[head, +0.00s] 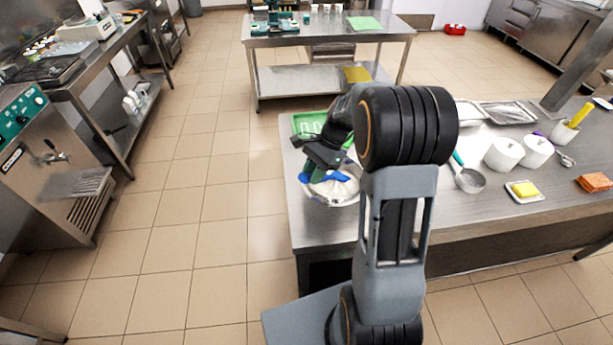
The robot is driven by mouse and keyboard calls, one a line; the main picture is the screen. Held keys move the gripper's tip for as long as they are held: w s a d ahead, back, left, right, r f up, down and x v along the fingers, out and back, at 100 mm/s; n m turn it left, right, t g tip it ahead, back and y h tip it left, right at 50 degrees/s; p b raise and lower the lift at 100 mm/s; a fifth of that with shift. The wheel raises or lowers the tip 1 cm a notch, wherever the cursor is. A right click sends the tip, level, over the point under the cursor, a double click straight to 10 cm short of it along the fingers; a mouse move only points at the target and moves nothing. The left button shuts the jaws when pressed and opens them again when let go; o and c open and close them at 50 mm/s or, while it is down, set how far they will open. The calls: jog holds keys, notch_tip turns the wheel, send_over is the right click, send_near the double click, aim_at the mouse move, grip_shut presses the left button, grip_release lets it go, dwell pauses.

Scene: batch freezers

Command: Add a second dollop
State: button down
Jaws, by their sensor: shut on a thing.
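My gripper (322,160) is over the near left corner of the steel table, partly hidden by my own arm. It is shut on a blue tool (334,181), of which only a small part shows. Its shape and tip are hard to make out. Below it is a round white container (342,193) with pale contents, its right side hidden by my arm. The tool overlaps the container in this view; I cannot tell whether it touches the contents. No dollop can be made out clearly.
A green tray (303,124) is behind the gripper. A batch freezer (40,165) stands left across clear tiled floor.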

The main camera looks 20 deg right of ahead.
aim_at(302, 176)
jog(key=shift+w+d, duration=0.3)
jog(key=shift+d, duration=0.5)
jog(key=shift+w+d, duration=0.25)
jog(key=shift+d, duration=0.5)
jog(key=shift+s+a+f+h+b, duration=0.15)
jog(key=shift+a+f+h+b, duration=0.3)
jog(key=shift+f+h+b, duration=0.15)
jog(key=shift+a+r+p, duration=0.15)
jog(key=shift+r+p, duration=0.1)
jog(key=shift+p, duration=0.05)
jog(key=r+p, duration=0.2)
jog(key=a+r+p, duration=0.1)
jog(key=r+p, duration=0.2)
jog(key=r, duration=0.1)
jog(key=shift+s+a+r+p, duration=0.25)
jog(key=shift+s+r+p, duration=0.05)
jog(key=shift+r+p, duration=0.1)
jog(key=shift+s+a+f+t+b, duration=0.15)
jog(key=shift+a+f+t+b, duration=0.15)
jog(key=shift+f+b, duration=0.15)
jog(key=shift+s+a+f+t+h+b, duration=0.15)
jog(key=shift+a+f+h, duration=0.05)
jog(key=shift+a+h, duration=0.35)
jog(key=shift+s+a+f+t+h+b, duration=0.15)
jog(key=shift+s+a+t+h+b, duration=0.05)
jog(key=shift+a+h, duration=0.35)
jog(key=shift+s+a+f+t+h+b, duration=0.2)
jog(key=shift+a+h, duration=0.25)
jog(key=shift+h, duration=0.15)
